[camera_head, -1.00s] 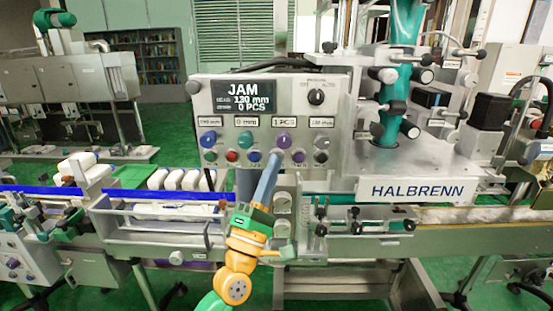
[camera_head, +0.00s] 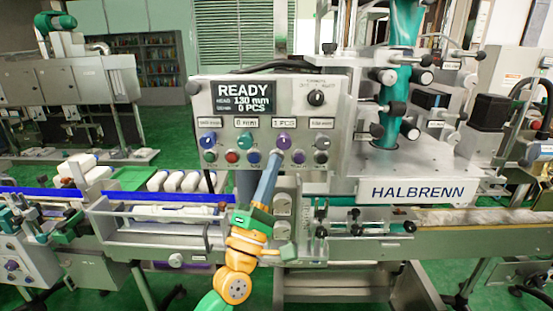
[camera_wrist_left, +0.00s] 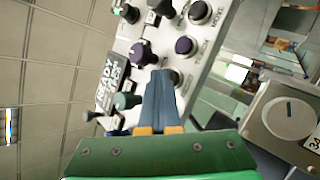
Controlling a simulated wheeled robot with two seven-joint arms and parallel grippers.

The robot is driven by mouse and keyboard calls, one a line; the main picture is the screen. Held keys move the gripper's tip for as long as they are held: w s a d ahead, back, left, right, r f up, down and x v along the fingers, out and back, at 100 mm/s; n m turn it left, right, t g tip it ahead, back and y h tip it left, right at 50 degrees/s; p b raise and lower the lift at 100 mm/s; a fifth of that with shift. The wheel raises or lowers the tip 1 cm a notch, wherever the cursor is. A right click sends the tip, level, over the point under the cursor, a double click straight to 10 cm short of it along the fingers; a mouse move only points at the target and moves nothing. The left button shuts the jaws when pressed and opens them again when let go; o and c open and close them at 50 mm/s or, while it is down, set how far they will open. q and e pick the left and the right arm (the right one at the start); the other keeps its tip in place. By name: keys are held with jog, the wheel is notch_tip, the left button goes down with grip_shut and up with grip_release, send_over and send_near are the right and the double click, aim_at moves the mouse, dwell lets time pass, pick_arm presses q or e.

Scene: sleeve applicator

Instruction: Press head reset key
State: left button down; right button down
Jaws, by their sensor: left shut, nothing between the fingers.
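The control panel (camera_head: 268,110) stands upright in the middle, with a dark display (camera_head: 244,97) reading READY, 130 mm and 0 PCS. Below are a row of knobs and a row of small keys. My left gripper (camera_head: 275,158) is shut and empty, its blue-grey fingers pointing up at the lower row, right of a blue key (camera_head: 253,157) and left of a purple key (camera_head: 298,157). In the wrist view, the fingertips (camera_wrist_left: 161,74) are close to the panel and hide what is behind them; contact cannot be told. My right gripper is not in view.
A purple knob (camera_head: 283,140) sits just above the fingertips, and a purple key (camera_wrist_left: 185,46) shows beside them in the wrist view. A conveyor with white packs (camera_head: 172,181) runs left. The HALBRENN machine (camera_head: 418,190) stands right.

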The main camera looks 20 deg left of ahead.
pick_arm(q)
jog(key=shift+s+d+p, duration=0.15)
jog(key=shift+s+p, duration=0.2)
jog(key=shift+s, duration=0.35)
jog(key=s+p, duration=0.1)
jog(key=s, duration=0.1)
jog(key=s+d+p, duration=0.1)
jog(key=s, duration=0.1)
jog(key=shift+s+d, duration=0.2)
jog(key=shift+s, duration=0.15)
dwell(0.3)
